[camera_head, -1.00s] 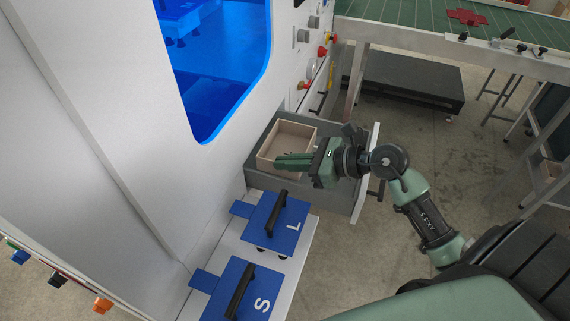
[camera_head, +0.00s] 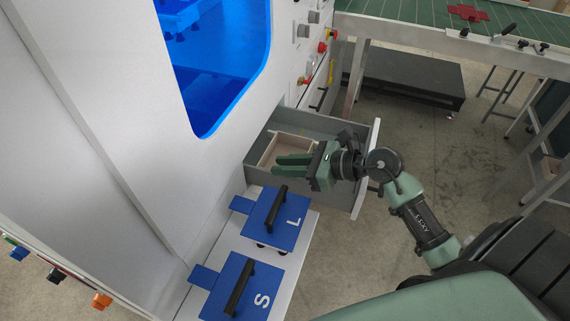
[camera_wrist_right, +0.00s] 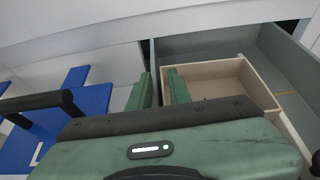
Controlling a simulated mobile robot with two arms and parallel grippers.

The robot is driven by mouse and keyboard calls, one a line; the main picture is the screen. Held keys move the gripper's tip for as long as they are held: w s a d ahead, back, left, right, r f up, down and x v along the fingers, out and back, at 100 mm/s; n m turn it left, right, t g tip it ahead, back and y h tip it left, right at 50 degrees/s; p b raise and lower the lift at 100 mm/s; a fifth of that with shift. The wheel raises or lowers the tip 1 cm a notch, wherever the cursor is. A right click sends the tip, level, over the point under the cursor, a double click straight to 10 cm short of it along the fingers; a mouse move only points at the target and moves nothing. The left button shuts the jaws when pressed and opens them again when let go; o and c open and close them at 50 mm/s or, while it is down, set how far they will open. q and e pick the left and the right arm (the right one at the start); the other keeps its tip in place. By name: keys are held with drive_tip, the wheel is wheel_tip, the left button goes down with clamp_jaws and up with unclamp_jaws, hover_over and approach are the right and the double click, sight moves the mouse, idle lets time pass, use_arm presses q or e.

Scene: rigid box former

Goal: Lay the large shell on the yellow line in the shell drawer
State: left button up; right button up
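The large shell, an open beige box (camera_head: 270,151), sits low inside the open grey drawer (camera_head: 352,202). It also shows in the right wrist view (camera_wrist_right: 245,78). In the wrist view the fingers (camera_wrist_right: 162,88) straddle near the shell's left wall; exact contact cannot be told. What lies under the shell is hidden. My left gripper is out of view.
Blue plates marked L (camera_head: 276,222) and S (camera_head: 240,289) with black handles lie on a white shelf beside the drawer. The white machine wall (camera_head: 120,130) rises at left. Drawer floor is free right of the shell.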

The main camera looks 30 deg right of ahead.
drive_tip(key=shift+r, duration=0.1)
drive_tip(key=shift+r+p, duration=0.9)
drive_tip(key=shift+s+d+f+b, duration=0.2)
drive_tip(key=shift+s+d+b, duration=0.4)
drive_tip(key=b+v, duration=0.1)
drive_tip(key=v, duration=0.9)
drive_tip(key=shift+r+b, duration=0.2)
drive_tip(key=shift+b, duration=0.15)
drive_tip(key=shift+s, duration=0.1)
